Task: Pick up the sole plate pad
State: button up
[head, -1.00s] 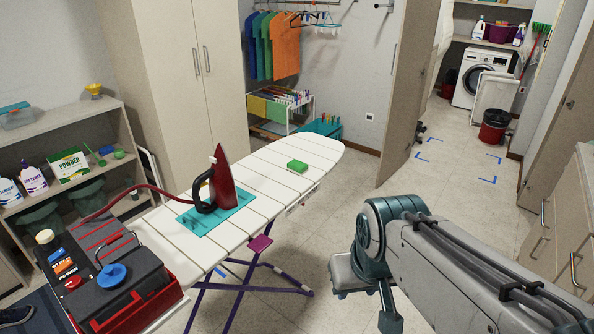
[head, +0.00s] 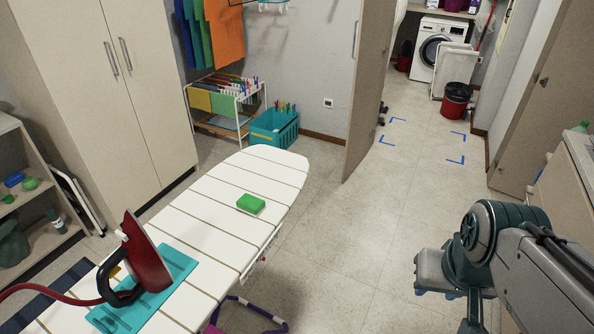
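A small green pad (head: 251,204), a block with a lighter top, lies flat on the white slatted ironing board (head: 225,190), near its rounded far end. A red iron (head: 147,255) stands with its tip up on a flat teal mat (head: 180,270) on the same board, at lower left. Which of the green pad and the teal mat is the sole plate pad, I cannot tell for sure. My gripper (head: 468,318) is at the lower right, well to the right of the board and apart from it. Its fingers are not clearly shown, and I see nothing held.
A teal basket (head: 274,127) and a drying rack (head: 226,103) stand beyond the board. A tall cabinet (head: 95,90) is at left, an open door (head: 368,90) at centre. Floor right of the board is clear. A counter (head: 570,180) stands at the right edge.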

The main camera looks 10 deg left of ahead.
aim_at(251, 205)
jog(key=u, duration=0.2)
jog(key=i, duration=0.95)
jog(key=u, duration=0.85)
jog(key=i, duration=0.4)
jog(key=u, duration=0.3)
